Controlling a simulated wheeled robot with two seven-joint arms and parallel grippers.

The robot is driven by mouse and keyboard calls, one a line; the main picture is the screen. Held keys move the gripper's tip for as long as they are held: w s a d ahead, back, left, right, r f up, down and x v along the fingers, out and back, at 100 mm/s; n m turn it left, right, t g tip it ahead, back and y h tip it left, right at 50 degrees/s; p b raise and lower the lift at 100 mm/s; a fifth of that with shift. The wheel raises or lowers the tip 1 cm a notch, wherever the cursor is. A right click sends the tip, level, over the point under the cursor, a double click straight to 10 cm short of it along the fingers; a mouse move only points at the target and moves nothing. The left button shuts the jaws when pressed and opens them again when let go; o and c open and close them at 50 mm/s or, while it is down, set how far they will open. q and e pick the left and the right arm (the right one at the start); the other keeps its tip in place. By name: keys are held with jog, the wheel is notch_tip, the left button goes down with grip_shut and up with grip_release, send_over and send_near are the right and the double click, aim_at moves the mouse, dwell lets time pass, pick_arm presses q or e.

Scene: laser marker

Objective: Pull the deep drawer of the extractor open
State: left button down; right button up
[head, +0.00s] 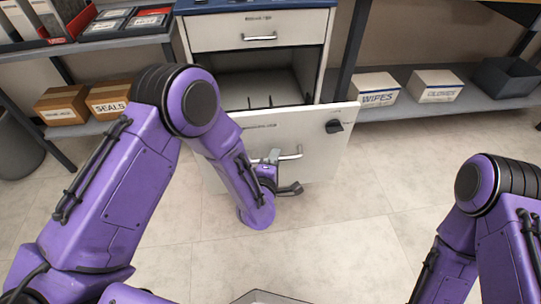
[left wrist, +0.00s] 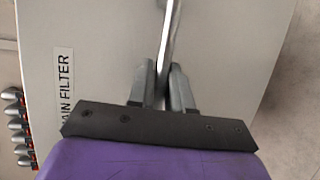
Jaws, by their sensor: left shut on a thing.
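The extractor (head: 325,35) is a white cabinet with blue edges at the top centre of the head view. Its deep drawer (head: 325,165) stands out from the body, with the inside showing behind the white front. The drawer's metal bar handle (head: 290,155) also shows in the left wrist view (left wrist: 174,28). My left gripper (head: 273,158) is shut on this handle; both fingers (left wrist: 161,80) close around the bar in the left wrist view. My right arm shows at the right, but its gripper is out of view.
A shallow upper drawer (head: 258,31) is closed. Shelves at both sides hold a SEALS box (head: 110,100), a WIPES box (head: 375,90) and a dark bin (head: 507,77). The floor before the drawer is mostly clear.

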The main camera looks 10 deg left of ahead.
pick_arm(q)
jog(key=c, duration=1.1)
grip_release()
jog(key=s, duration=0.3)
jog(key=s+r+p, duration=0.1)
jog(key=s, duration=0.3)
jog(key=s+r, duration=0.1)
jog(key=s, duration=0.2)
jog(key=shift+s+p, duration=0.2)
jog(key=shift+p, duration=0.1)
